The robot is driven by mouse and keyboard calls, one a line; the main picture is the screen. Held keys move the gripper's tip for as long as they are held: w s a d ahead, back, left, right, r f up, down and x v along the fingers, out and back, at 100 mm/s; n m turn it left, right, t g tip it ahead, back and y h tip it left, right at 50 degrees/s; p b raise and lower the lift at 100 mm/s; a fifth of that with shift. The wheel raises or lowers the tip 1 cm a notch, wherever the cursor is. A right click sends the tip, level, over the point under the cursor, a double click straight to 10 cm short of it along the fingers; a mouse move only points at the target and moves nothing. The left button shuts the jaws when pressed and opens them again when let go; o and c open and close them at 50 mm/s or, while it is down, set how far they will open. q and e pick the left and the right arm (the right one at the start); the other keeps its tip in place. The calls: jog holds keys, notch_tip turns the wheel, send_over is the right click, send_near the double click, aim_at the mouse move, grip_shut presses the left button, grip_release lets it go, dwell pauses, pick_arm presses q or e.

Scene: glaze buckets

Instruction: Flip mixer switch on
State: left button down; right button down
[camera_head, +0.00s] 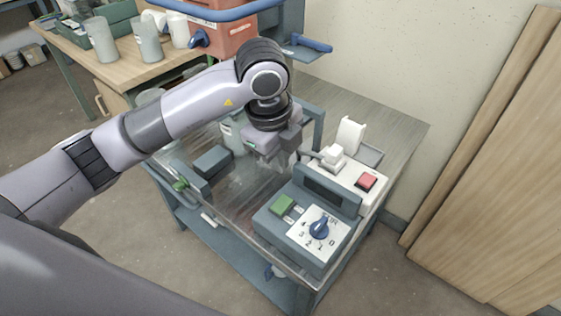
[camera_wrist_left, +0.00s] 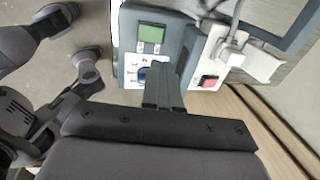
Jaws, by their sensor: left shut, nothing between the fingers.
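The grey mixer control box (camera_head: 270,222) stands on the bench with a green rectangular button (camera_head: 282,205) and a blue dial (camera_head: 318,229) on a white marked plate. Beside it is a white box with a red switch (camera_head: 366,181); whether that switch is on or off I cannot tell. My left gripper (camera_head: 286,160) is above the bench, behind the control box in the head view. In the left wrist view its shut, empty fingers (camera_wrist_left: 165,88) partly cover the dial (camera_wrist_left: 142,76); the red switch (camera_wrist_left: 208,81) is to their right. My right gripper is not in view.
A white plug with a cable (camera_head: 335,154) sits on the white box. The bench has a clear sheet top (camera_head: 235,190). An orange unit with a blue bar (camera_head: 222,32) stands behind my arm. Wooden boards (camera_head: 490,160) lean on the right wall.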

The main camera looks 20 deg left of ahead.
aim_at(286, 197)
pick_arm(q)
jog(key=f, duration=0.3)
jog(key=w+f, duration=0.1)
jog(key=f, duration=0.7)
jog(key=shift+w+d+f, duration=0.25)
jog(key=shift+w+d, duration=0.1)
jog(key=shift+w, duration=0.05)
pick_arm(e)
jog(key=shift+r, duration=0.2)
